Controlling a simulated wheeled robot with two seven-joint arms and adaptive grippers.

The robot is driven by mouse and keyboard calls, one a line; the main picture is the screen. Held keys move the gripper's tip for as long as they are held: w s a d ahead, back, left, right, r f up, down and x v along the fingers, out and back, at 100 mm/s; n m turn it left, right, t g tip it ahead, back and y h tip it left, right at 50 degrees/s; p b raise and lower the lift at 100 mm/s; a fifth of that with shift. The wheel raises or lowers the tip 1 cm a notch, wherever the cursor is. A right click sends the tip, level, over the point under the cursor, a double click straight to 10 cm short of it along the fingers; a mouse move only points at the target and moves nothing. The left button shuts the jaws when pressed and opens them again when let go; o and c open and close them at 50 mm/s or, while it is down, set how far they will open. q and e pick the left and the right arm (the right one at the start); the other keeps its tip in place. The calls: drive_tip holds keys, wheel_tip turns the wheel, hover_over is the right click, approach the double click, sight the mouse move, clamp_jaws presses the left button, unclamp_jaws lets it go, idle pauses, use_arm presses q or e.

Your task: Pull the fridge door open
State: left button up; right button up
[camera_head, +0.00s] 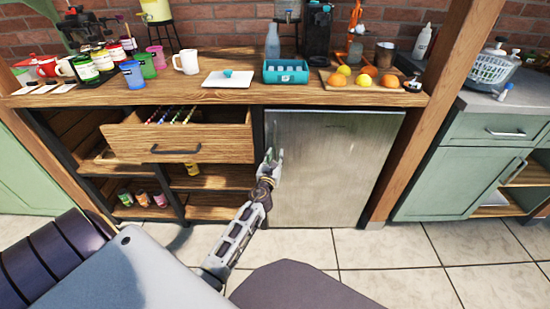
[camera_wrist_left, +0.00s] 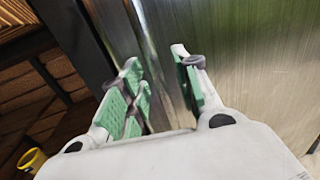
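The fridge (camera_head: 335,165) is a brushed-steel front under the wooden counter, and its door looks shut. My left gripper (camera_head: 272,156) is at the left edge of the door, about a third of the way down. In the left wrist view the green-padded fingers (camera_wrist_left: 163,85) are apart, with the steel door (camera_wrist_left: 255,60) behind and to the right. A bright upright metal strip shows between the fingers; I cannot tell whether it is a handle or whether they touch it. My right gripper is not in view.
A wooden drawer (camera_head: 180,145) left of the fridge is pulled out, holding pens. The counter (camera_head: 215,96) above carries mugs, a teal box (camera_head: 285,71) and a fruit board. A wooden post (camera_head: 425,125) stands right of the fridge. The tiled floor (camera_head: 390,262) in front looks clear.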

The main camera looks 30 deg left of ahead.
use_arm(q)
clamp_jaws()
idle(0.6)
